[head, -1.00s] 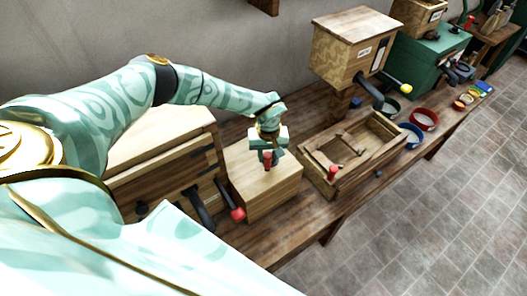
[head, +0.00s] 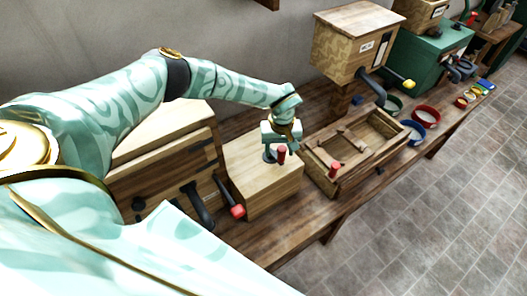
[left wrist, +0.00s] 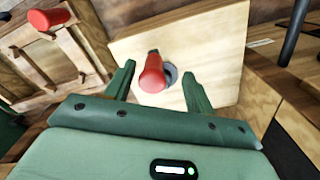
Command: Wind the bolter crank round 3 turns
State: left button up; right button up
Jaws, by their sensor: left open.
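A red crank handle (head: 281,155) stands upright on top of a pale wooden box (head: 255,188) in the middle of the head view. My left gripper (head: 277,152) is above the box top, at the handle. In the left wrist view the red handle (left wrist: 152,74) stands between the two green fingers (left wrist: 158,76), which are spread apart with a gap visible on either side. A grey round part shows beside the handle's base. The crank arm under the handle is mostly hidden. My right gripper is not in view.
A larger wooden chest with a red-knobbed lever (head: 237,211) stands left of the box. A wooden tray frame with a red knob (head: 333,170) is to its right. Beyond are a raised wooden hopper (head: 350,50) and bowls (head: 425,117). The bench's front edge is close.

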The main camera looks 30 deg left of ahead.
pick_arm(q)
notch_tip(320, 180, up, 9)
jog(key=p, duration=0.7)
jog(key=shift+p, duration=0.3)
jog(key=shift+f, duration=0.1)
